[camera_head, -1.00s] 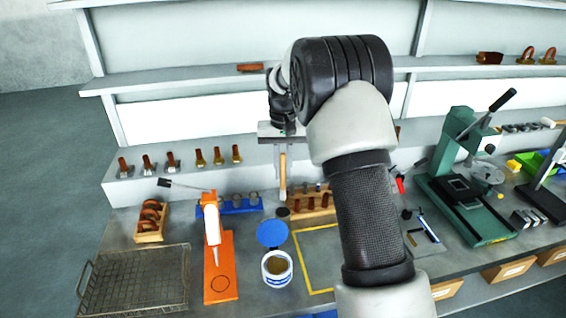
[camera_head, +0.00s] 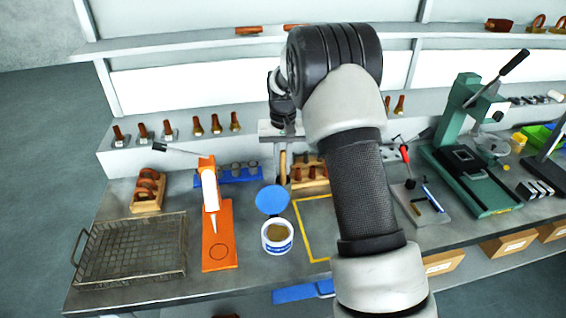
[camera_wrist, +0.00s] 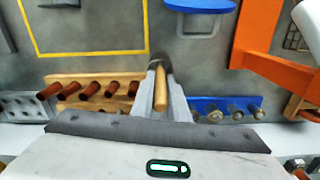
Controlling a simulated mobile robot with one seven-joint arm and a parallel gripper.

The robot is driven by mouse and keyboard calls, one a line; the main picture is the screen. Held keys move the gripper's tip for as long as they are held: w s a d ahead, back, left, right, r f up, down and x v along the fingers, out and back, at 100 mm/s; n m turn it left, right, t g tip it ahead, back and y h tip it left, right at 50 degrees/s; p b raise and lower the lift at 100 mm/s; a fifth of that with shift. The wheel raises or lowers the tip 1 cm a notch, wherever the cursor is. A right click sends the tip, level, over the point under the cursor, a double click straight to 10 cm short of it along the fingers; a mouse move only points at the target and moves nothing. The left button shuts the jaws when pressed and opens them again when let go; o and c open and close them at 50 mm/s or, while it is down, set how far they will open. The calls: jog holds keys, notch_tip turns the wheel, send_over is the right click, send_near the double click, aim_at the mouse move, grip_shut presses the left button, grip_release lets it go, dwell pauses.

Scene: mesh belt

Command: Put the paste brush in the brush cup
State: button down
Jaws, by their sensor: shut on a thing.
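My gripper (camera_head: 284,178) is shut on the paste brush (camera_head: 283,163) and points down over the back of the bench, left of the wooden rack. In the wrist view the brush's pale wooden handle (camera_wrist: 161,92) lies between the two grey fingers of my gripper (camera_wrist: 161,82). A dark round thing (camera_wrist: 164,61), probably the brush cup, shows around the far end of the brush. I cannot tell whether the brush's end is inside it or only above it. The bristles are hidden.
A wooden rack (camera_head: 311,183) of brown-handled pieces and a blue rack (camera_head: 240,177) flank my gripper. In front are a blue lid (camera_head: 272,200), an open paste tub (camera_head: 277,237) and a yellow-outlined area. An orange stand (camera_head: 219,245) and wire basket (camera_head: 130,252) are left.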

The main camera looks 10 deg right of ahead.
jog(key=shift+f, duration=0.35)
jog(key=c, duration=1.6)
grip_release()
jog(key=shift+c, duration=0.2)
jog(key=shift+r, duration=0.15)
